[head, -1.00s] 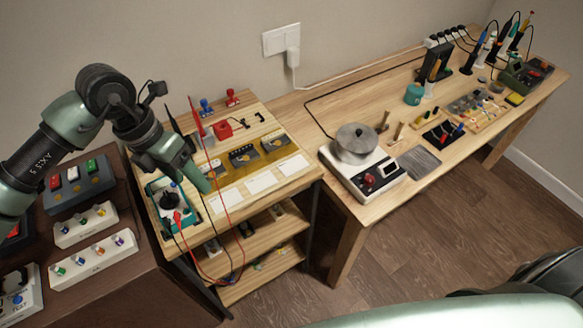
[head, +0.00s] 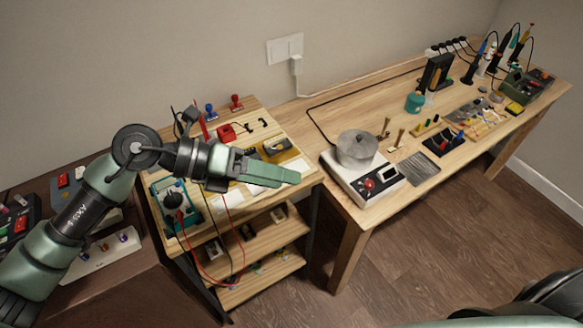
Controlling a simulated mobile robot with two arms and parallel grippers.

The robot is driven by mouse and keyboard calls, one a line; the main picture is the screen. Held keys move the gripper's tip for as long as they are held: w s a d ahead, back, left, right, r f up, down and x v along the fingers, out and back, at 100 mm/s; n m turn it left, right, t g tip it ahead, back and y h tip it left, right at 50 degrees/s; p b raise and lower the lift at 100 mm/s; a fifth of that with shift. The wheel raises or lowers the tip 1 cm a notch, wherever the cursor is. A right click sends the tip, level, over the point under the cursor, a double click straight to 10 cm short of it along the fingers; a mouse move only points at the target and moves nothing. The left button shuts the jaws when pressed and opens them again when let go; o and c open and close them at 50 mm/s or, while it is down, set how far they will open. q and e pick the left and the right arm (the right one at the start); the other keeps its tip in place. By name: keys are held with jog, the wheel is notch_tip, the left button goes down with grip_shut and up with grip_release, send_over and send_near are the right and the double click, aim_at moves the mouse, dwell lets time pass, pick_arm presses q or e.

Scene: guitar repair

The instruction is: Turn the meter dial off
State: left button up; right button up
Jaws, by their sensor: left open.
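The meter (head: 192,222) is a teal-framed box at the left front of the small wooden shelf. Its large black dial (head: 173,200) faces up, and red and black leads run from it. I cannot read the dial's setting. My left gripper (head: 298,177) reaches in from the left above the shelf top, right of the meter and apart from it. Its green fingers point right, over the white cards. The gap between the fingers does not show clearly, and nothing shows held in them. My right gripper is not in view.
A white hot plate with a metal pot (head: 357,149) stands on the long workbench (head: 330,107). Yellow-and-black boxes (head: 277,147) and a red part (head: 227,132) sit behind my left arm. Red and black leads hang before the shelf. Control boxes (head: 100,250) stand at left.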

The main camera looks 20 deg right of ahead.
pick_arm(q)
jog(key=shift+s+d+r+n+h, duration=0.25)
jog(key=shift+d+r+h, duration=0.2)
jog(key=shift+r, duration=0.25)
jog(key=shift+s+d+r+n+h, duration=0.25)
jog(key=shift+d+r+h, duration=0.1)
jog(key=shift+r+h, duration=0.25)
jog(key=shift+s+d+r+n+h, duration=0.25)
jog(key=shift+d+r+h, duration=0.2)
jog(key=shift+r, duration=0.3)
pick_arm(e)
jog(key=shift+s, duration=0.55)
